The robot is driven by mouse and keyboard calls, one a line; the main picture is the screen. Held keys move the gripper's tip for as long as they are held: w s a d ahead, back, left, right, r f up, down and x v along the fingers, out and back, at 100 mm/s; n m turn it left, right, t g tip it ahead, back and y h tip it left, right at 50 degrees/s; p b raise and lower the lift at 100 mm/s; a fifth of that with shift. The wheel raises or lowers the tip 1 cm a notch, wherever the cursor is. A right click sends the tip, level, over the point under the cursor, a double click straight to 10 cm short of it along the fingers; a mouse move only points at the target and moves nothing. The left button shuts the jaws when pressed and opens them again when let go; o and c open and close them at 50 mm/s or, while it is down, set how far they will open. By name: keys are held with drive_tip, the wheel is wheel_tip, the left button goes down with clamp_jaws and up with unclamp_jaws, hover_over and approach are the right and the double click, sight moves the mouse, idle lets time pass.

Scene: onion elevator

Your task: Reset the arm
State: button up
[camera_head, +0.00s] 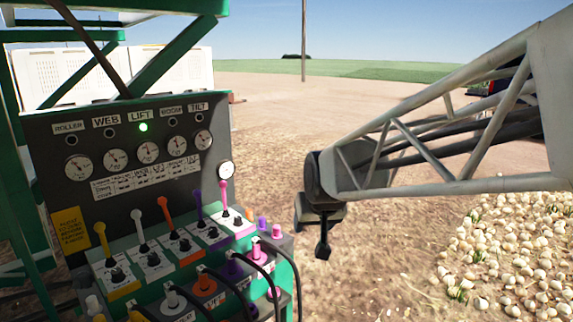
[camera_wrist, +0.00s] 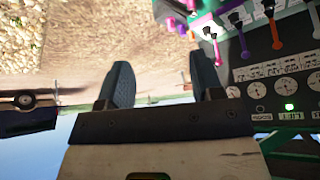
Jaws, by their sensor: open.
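My gripper (camera_wrist: 160,72) shows in the wrist view as two dark, ridged fingers standing well apart, with nothing between them. In the head view my gripper (camera_head: 323,235) is the dark end hanging below the tip of the pale lattice arm. It is in the air, to the right of the control panel (camera_head: 125,130) and apart from its levers. The fingers are seen edge-on there, so the gap does not show.
Several coloured levers (camera_head: 166,214) stick up from the panel's front, with plugs and black hoses (camera_head: 236,297) below. The green lamp (camera_head: 143,127) under LIFT is lit. Onions (camera_head: 515,245) lie on the ground at right. Open soil lies beyond the gripper.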

drive_tip(key=s+d+f+g, duration=0.1)
drive_tip(key=s+d, duration=0.3)
drive_tip(key=s, duration=0.4)
drive_tip(key=s+d+f+m+g+h, duration=0.1)
drive_tip(key=s+d, duration=0.3)
drive_tip(key=s, duration=0.5)
drive_tip(key=s+d+f+m+g, duration=0.1)
drive_tip(key=s+d+f, duration=0.2)
drive_tip(key=s, duration=0.5)
drive_tip(key=shift+s+d+g+h, duration=0.3)
drive_tip(key=shift+s+d+h, duration=0.1)
drive_tip(key=shift+d, duration=0.4)
